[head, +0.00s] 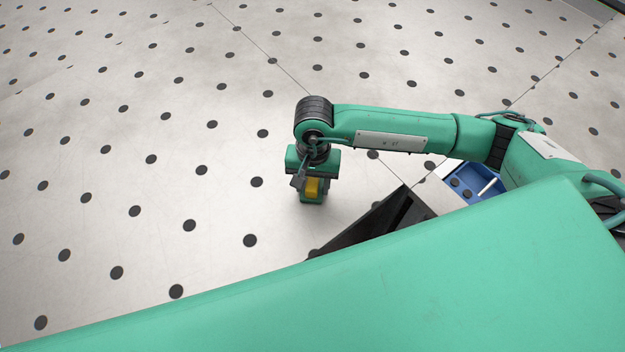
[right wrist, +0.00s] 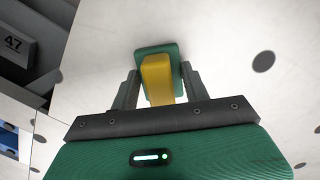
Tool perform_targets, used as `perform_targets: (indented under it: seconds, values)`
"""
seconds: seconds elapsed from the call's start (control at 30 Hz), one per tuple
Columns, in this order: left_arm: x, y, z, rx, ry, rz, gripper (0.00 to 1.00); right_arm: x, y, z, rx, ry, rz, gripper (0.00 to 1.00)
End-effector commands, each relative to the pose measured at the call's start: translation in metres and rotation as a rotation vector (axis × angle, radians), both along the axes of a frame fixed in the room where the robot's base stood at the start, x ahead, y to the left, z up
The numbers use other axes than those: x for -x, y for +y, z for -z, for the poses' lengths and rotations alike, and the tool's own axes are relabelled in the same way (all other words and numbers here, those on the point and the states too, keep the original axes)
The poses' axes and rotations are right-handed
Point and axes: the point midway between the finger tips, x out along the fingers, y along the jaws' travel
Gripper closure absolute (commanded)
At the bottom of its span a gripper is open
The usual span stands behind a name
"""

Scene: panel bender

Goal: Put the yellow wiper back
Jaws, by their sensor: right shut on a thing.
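The yellow wiper (head: 313,187) is between the fingers of my right gripper (head: 309,183), above the pale floor in the head view. In the right wrist view the yellow part of the wiper (right wrist: 157,80) runs between the two dark fingers of the right gripper (right wrist: 158,76). A green block shows around its far end; I cannot tell if it is part of the wiper. The right gripper is shut on the wiper. My left gripper is not in view.
A dark box-like unit (head: 385,224) stands right of the gripper. A blue tray (head: 461,179) with dark discs and a white stick lies further right. The dotted floor (head: 150,100) to the left is clear.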

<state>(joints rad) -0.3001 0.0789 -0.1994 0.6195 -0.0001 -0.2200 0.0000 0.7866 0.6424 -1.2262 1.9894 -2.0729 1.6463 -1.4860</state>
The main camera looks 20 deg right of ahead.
Motion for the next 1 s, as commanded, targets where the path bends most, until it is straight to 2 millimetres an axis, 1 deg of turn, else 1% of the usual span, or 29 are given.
perform_targets:
  seconds: [0.23, 0.27, 0.3, 0.37, 0.63, 0.8, 0.83, 0.97, 1.0]
  values:
    - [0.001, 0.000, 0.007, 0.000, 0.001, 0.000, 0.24, 0.000, 0.000, 0.004, -0.001, 0.000, 0.000, 0.75]
    - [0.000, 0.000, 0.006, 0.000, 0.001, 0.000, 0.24, 0.000, 0.000, 0.004, 0.000, 0.000, 0.000, 0.52]
    - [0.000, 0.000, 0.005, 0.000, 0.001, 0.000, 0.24, 0.000, 0.000, 0.002, 0.000, 0.001, 0.000, 0.44]
    - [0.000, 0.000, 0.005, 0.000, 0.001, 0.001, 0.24, 0.000, 0.000, 0.002, 0.000, 0.001, 0.000, 0.32]
    - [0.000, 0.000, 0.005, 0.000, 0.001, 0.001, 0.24, 0.000, 0.000, 0.002, 0.000, 0.001, 0.001, 0.32]
    - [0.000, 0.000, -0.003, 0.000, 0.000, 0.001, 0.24, 0.000, 0.000, -0.004, 0.000, 0.001, 0.001, 0.32]
    - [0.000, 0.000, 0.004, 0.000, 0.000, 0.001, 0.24, -0.002, 0.000, -0.004, -0.002, -0.003, 0.000, 0.32]
    - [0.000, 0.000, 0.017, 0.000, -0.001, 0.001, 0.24, -0.004, -0.001, -0.026, -0.002, -0.006, -0.002, 0.32]
    - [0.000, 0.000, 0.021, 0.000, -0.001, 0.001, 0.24, -0.006, -0.002, -0.034, -0.001, -0.006, 0.000, 0.32]
